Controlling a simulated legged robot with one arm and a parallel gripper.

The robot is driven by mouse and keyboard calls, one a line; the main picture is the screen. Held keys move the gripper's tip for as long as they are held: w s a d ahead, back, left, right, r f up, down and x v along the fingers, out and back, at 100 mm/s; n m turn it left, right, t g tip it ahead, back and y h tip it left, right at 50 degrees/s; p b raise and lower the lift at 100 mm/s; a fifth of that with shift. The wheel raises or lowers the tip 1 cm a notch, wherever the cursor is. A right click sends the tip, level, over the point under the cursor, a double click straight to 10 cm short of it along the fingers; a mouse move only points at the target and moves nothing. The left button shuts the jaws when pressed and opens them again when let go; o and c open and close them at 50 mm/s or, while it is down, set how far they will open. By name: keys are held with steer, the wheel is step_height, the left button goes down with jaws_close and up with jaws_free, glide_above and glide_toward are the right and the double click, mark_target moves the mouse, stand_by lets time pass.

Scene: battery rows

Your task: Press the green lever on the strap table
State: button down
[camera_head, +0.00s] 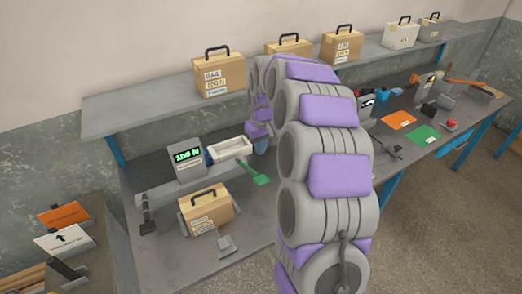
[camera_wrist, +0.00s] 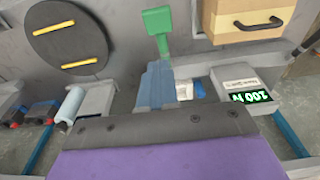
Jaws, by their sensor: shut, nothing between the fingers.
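The green lever (camera_head: 255,176) sticks out over the strap table (camera_head: 250,238), to the right of the tan case (camera_head: 205,212) and in front of a white tray (camera_head: 230,149). In the wrist view its green paddle and stem (camera_wrist: 157,22) stand just beyond my fingertips. My gripper (camera_wrist: 157,66) is shut and empty, pointing towards the lever's stem; whether it touches cannot be told. In the head view my gripper (camera_head: 262,146) is partly hidden by my arm, just behind the lever. The display reading 100 N (camera_head: 187,157) stands left of the tray.
A shelf (camera_head: 130,113) with several handled cases runs above the bench. Orange (camera_head: 398,120) and green (camera_head: 423,136) mats and small tools lie on the bench to the right. A dark round plate with yellow bars (camera_wrist: 70,40) shows in the wrist view.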

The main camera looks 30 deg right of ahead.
steer(key=b, duration=0.2)
glide_above(261, 177)
step_height(261, 177, down, 10)
steer(key=shift+a+r, duration=0.1)
steer(key=shift+r, duration=0.15)
steer(key=shift+s+f+b, duration=0.25)
steer(key=shift+f+b, duration=0.05)
steer(key=shift+f, duration=0.45)
